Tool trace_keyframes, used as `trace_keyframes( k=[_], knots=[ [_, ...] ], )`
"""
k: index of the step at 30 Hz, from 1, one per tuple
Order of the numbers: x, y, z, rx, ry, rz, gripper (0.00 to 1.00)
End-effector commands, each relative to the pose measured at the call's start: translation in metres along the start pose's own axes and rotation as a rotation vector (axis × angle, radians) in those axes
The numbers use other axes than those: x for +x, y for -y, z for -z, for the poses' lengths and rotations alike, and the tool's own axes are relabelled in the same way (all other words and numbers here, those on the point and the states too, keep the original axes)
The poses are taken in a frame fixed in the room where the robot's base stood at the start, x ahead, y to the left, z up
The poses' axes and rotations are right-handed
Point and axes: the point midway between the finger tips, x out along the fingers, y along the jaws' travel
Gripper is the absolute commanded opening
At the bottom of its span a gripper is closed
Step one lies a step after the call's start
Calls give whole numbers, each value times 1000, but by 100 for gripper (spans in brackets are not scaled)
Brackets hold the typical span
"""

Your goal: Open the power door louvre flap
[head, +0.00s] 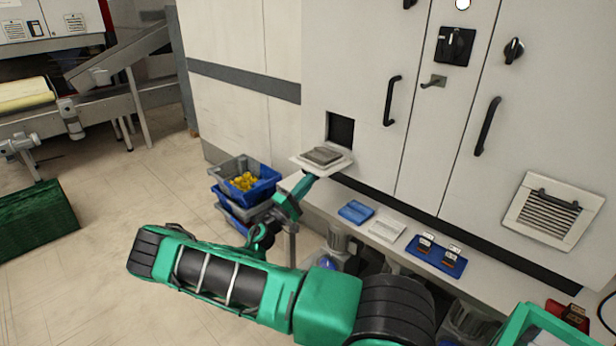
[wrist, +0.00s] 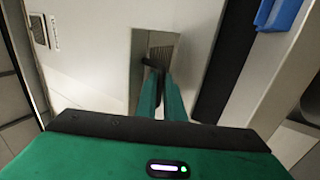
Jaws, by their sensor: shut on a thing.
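A louvre flap (head: 322,160) on the pale cabinet is tilted out and lies nearly flat below a dark square opening (head: 341,129). Its grey louvre (wrist: 165,45) and a black handle (wrist: 151,64) show in the wrist view. My gripper (head: 308,183) is at the flap's outer edge, reaching up from below. In the wrist view my gripper (wrist: 164,85) has its green fingers close together at the handle, shut on it. The fingers hide part of the handle.
A second louvre flap (head: 553,210) sits shut at the right. A shelf (head: 330,205) below carries a blue block (head: 356,212), a white block (head: 387,229) and a blue tray (head: 436,257). Stacked crates (head: 245,190) stand left of the shelf. Black door handles (head: 391,101) project from the cabinet.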

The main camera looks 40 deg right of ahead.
Motion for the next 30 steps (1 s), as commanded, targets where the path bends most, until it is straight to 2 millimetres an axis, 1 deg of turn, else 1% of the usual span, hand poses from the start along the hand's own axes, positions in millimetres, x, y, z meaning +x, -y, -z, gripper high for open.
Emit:
trace_keyframes(
  k=[1, 12, 26, 27, 29, 30],
  knots=[
    [2, 3, -2, -2, 5, -1, 0],
    [0, 14, -2, -4, 6, 2, 0],
    [-2, 18, -3, -8, 5, 7, 0],
    [-2, 18, -3, -8, 5, 7, 11],
    [-2, 18, -3, -8, 4, 7, 25],
    [-2, 18, -3, -8, 4, 7, 27]
  ],
)
